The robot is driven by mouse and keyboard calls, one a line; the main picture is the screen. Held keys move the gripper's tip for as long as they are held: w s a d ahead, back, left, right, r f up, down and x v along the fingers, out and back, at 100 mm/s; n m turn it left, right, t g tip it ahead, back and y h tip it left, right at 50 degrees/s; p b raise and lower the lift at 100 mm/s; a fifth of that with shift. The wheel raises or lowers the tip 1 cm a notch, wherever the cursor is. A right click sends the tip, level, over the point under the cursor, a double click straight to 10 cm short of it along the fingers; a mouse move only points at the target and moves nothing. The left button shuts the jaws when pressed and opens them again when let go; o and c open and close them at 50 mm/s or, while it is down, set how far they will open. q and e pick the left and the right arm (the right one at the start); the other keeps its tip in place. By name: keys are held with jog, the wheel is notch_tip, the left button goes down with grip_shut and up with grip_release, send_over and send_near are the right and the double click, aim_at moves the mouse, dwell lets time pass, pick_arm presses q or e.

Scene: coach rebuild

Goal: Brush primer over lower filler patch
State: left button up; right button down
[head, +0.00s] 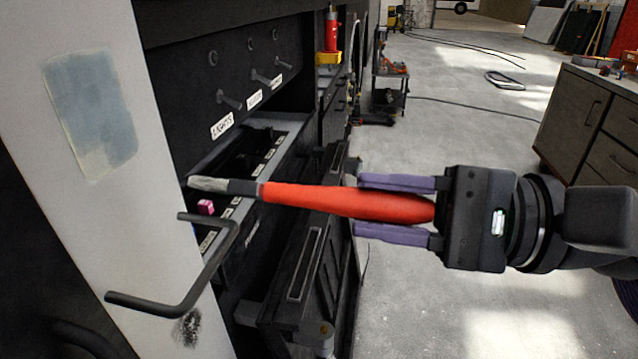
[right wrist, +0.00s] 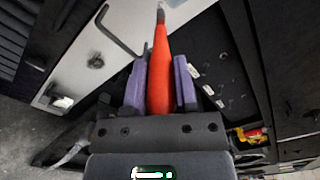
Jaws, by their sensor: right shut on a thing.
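My right gripper (head: 396,210) is shut on the red handle of a brush (head: 330,199), which lies level and points left. Its pale bristle tip (head: 208,184) is close to the right edge of the white panel (head: 30,60); I cannot tell whether it touches. A grey-blue rectangular patch (head: 95,115) is on the panel, above and left of the tip. A dark speckled smudge (head: 187,328) is lower on the panel. In the right wrist view the purple fingers flank the red brush handle (right wrist: 160,75). My left gripper is out of view.
A bent black bar (head: 195,285) sticks out from the panel below the brush. A black cabinet with labelled hooks (head: 255,85) and an open drawer (head: 270,125) stands behind. A pink block (head: 205,207) sits in the drawer. A grey cabinet (head: 575,115) is at right.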

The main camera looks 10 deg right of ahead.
aim_at(261, 197)
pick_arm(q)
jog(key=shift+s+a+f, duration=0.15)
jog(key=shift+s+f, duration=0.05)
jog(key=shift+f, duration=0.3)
pick_arm(e)
jog(key=shift+f, duration=0.5)
jog(key=p+x, duration=0.1)
jog(key=x, duration=0.1)
jog(key=p+x, duration=0.1)
jog(key=p, duration=0.1)
jog(key=r+p+x, duration=0.1)
jog(key=p+x, duration=0.1)
jog(key=shift+s+a+r, duration=0.1)
jog(key=shift+s+a, duration=0.05)
jog(key=shift+a, duration=0.2)
jog(key=shift+f+p+x, duration=0.25)
jog(key=shift+p+x, duration=0.35)
jog(key=shift+x, duration=0.5)
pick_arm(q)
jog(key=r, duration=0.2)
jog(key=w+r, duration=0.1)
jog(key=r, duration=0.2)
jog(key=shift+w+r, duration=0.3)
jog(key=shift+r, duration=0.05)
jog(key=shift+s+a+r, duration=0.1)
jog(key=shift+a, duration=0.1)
pick_arm(e)
jog(key=shift+a, duration=0.1)
